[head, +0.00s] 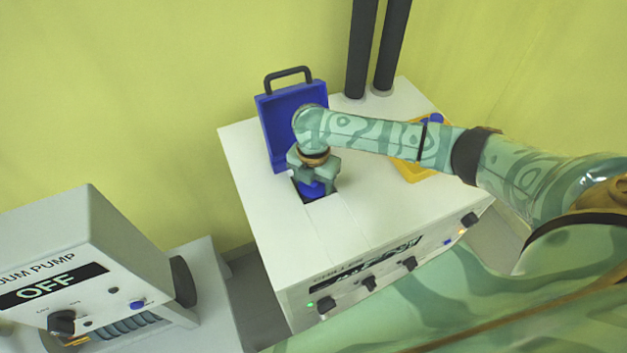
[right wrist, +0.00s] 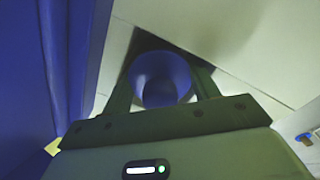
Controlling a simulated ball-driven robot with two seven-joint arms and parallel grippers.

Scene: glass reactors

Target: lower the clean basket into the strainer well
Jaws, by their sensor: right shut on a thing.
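The white machine has a dark rectangular opening, the strainer well (head: 300,192), in its top in front of the raised blue lid (head: 281,122). My right gripper (head: 316,178) points down over this well and is shut on the blue basket (head: 313,188). In the right wrist view the round basket (right wrist: 161,78) sits between the two fingers (right wrist: 161,97), with the dark well (right wrist: 146,42) around and behind it. The basket is at the opening; how deep it sits is hidden by the gripper. My left gripper is not in view.
The raised lid with its black handle (head: 287,73) stands close behind my right gripper. A yellow tray (head: 414,171) with a blue item (head: 434,118) lies right, partly under my arm. Two black pipes (head: 376,48) rise at the back. A vacuum pump (head: 85,265) stands left.

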